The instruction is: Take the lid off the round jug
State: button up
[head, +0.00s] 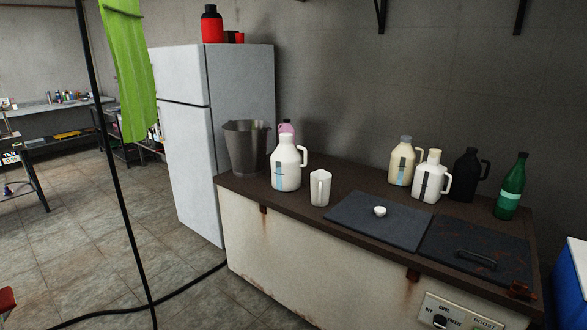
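Several lidded jugs stand on the brown counter (330,208). A large white jug (286,172) with a blue mark, a handle and a pale lid (287,139) is at the left. A cream jug (402,165) with a grey lid (405,139) stands upright at the back right. A white jug (428,184) with a cream lid (434,155) stands in front of it. A black jug (465,172) is further right. I cannot tell for sure which is the round jug. My gripper is not in view.
A metal bucket (246,150), a small white open pitcher (320,187) and a green bottle (510,187) share the counter. Two dark hatches (375,232) are set in its top, one with a white knob (380,211). A fridge (190,130) stands left; a black cable (190,290) crosses the floor.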

aim_at(284, 137)
jog(key=i+u, duration=0.15)
jog(key=i, duration=0.4)
jog(key=i+u, duration=0.2)
jog(key=i, duration=0.4)
jog(key=i+l+u, duration=0.15)
jog(key=i, duration=0.4)
jog(key=i+l+u, duration=0.15)
jog(key=i, duration=0.45)
